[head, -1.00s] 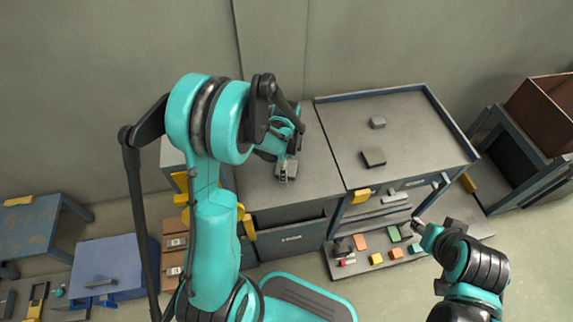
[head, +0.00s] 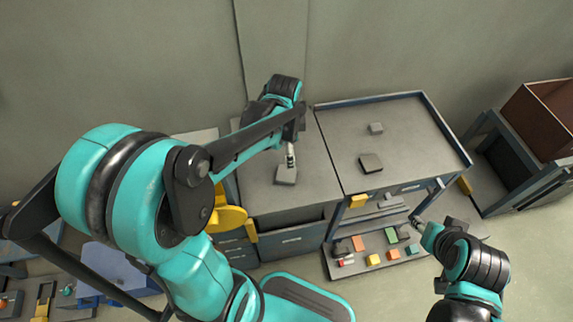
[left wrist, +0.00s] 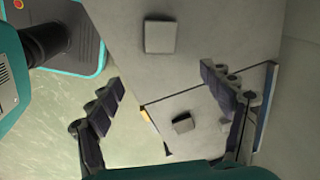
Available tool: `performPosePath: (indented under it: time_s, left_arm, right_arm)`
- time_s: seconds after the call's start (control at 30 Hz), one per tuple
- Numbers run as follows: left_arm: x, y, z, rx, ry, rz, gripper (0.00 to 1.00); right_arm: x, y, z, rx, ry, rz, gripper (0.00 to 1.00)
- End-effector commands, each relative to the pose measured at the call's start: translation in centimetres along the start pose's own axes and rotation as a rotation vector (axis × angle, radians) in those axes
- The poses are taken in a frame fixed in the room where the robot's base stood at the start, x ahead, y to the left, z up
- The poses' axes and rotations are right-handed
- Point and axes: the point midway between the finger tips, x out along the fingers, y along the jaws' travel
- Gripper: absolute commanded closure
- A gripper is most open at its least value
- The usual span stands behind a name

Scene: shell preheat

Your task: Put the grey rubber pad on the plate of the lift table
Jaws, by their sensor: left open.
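A flat grey square pad (head: 286,176) lies on the grey top of the middle cabinet (head: 262,200). The pad also shows in the left wrist view (left wrist: 160,37), lying flat and clear of the fingers. My left gripper (head: 291,163) is over the pad's far side in the head view. In the left wrist view its two fingers (left wrist: 162,82) are spread wide with nothing between them. My right gripper (head: 415,221) is at the lower right, in front of the blue-framed bench; its fingers are too small to read. I cannot tell for sure which surface is the lift table's plate.
The blue-rimmed bench (head: 345,184) on the right carries a dark grey block (head: 371,163) and a smaller grey block (head: 376,128). Several coloured blocks lie on its low shelf (head: 340,272). A brown bin (head: 540,115) stands far right. My left arm hides much at left.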

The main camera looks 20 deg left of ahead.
Motion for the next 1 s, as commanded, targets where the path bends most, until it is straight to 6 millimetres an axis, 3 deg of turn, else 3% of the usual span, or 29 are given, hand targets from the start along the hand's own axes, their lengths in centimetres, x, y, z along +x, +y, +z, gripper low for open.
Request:
performPosePath:
  time_s: [0.03, 0.2, 0.5, 0.7, 1.0]
  left_arm:
    - [-1.5, 1.3, 0.1, -0.081, 0.020, -0.036, 0.20]
    - [-5.4, 4.8, 0.3, -0.410, 0.129, -0.154, 0.20]
    - [-8.0, 9.9, 1.1, -0.895, 0.374, -0.244, 0.20]
    - [-8.2, 11.0, 1.3, -1.020, 0.450, -0.247, 0.20]
    - [-8.2, 11.0, 1.3, -1.030, 0.456, -0.247, 0.20]
  right_arm:
    - [0.0, 0.0, 0.0, 0.000, 0.000, 0.000, 0.60]
    - [0.0, 0.0, 0.0, 0.000, 0.000, 0.000, 0.60]
    - [0.0, 0.0, 0.0, 0.000, 0.000, 0.000, 0.60]
    - [0.0, 0.0, 0.0, 0.000, 0.000, 0.000, 0.60]
    - [0.0, 0.0, 0.0, 0.000, 0.000, 0.000, 0.60]
